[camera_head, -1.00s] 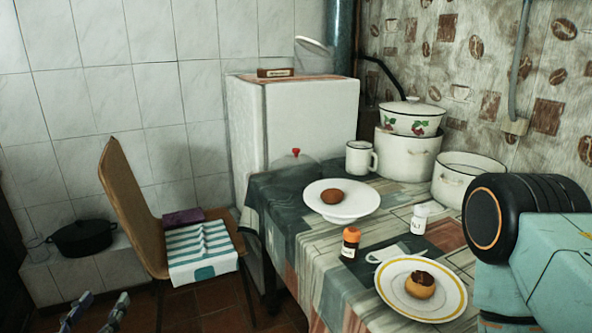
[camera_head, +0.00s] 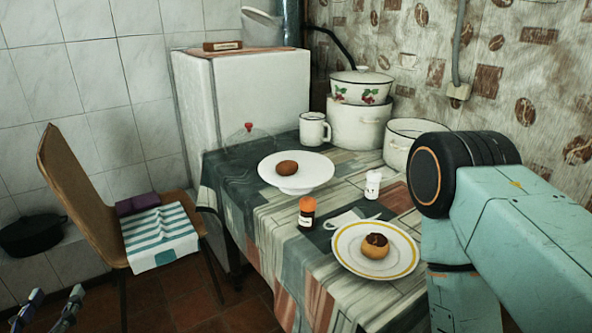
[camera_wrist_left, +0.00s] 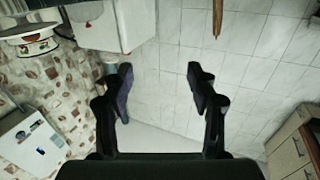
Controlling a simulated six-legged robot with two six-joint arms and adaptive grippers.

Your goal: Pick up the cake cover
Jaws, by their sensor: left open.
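The cake cover is a clear dome with a red knob (camera_head: 249,127). It stands on the far left part of the table, behind the white cake stand (camera_head: 297,180), which holds a brown bun (camera_head: 288,168). Its clear wall is faint against the cloth and the white cabinet. My left gripper (camera_head: 48,310) is at the bottom left of the head view, low in front of the chair and far from the cover. In the left wrist view its fingers (camera_wrist_left: 160,85) are spread with nothing between them. My right gripper is out of view.
A mug (camera_head: 314,129), pots (camera_head: 360,122), an orange-capped bottle (camera_head: 306,213), a white shaker (camera_head: 373,185) and a plate with a bun (camera_head: 345,259) stand on the table. A chair (camera_head: 80,185) is left of it. My right arm fills the right side.

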